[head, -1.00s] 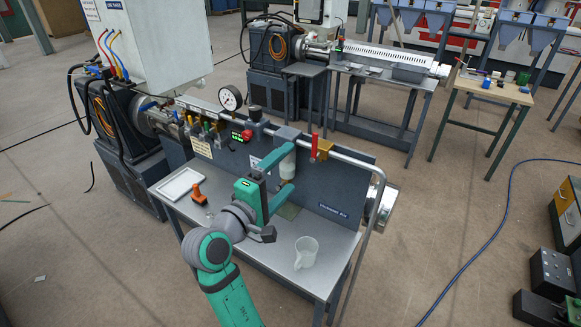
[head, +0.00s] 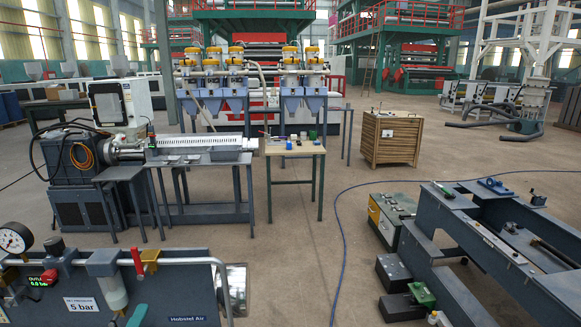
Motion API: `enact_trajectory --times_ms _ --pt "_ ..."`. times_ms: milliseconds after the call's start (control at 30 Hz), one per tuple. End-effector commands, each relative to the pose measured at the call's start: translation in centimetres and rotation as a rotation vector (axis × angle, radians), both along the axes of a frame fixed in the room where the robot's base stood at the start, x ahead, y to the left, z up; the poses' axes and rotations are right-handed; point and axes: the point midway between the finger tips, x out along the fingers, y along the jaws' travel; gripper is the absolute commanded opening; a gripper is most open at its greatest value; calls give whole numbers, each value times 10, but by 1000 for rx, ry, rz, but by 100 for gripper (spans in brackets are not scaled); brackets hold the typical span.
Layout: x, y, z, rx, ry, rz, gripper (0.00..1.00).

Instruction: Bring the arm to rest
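Only a small green piece of my gripper (head: 137,316) shows, at the bottom edge of the head view. It lies just below and right of a whitish bowl (head: 115,293) on the dark panel (head: 185,290). The rest of the gripper and my arm are outside the picture, so its opening and whether it touches the bowl cannot be seen.
The panel carries a gauge (head: 15,238), a red handle (head: 137,262) and a rail. Behind stand an extruder bench (head: 200,160) and a wooden table (head: 295,150). A blue hose (head: 340,235) crosses open floor. A dark steel frame (head: 480,250) stands at right.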

Motion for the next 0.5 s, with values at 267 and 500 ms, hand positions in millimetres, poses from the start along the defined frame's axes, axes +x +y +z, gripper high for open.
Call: enact_trajectory --times_ms 267,500 --pt "-13 -63 -94 190 138 7 91" --pt "-40 -114 -149 371 231 -15 91"
